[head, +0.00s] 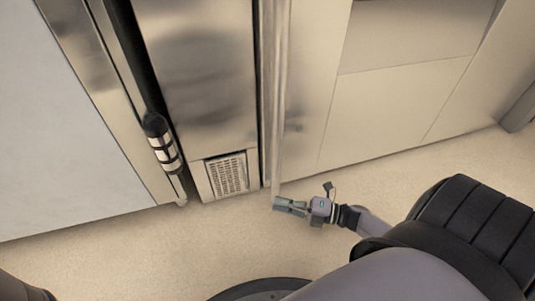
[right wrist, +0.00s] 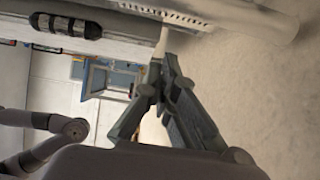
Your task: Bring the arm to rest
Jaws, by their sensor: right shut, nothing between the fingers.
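My right gripper (head: 276,205) shows in the head view, low over the floor in front of the steel fronts. Its fingers point left and lie close together, with nothing between them. In the right wrist view the two fingers of the same gripper (right wrist: 163,66) meet at their tips, shut and empty. My left gripper does not show in the head view.
Steel oven fronts (head: 195,75) stand along the back, with a vent grille (head: 227,174) low down. A dark cylinder with silver bands (head: 160,140) is at the left, beside a pale panel (head: 65,130). The beige floor (head: 190,245) around the gripper is clear.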

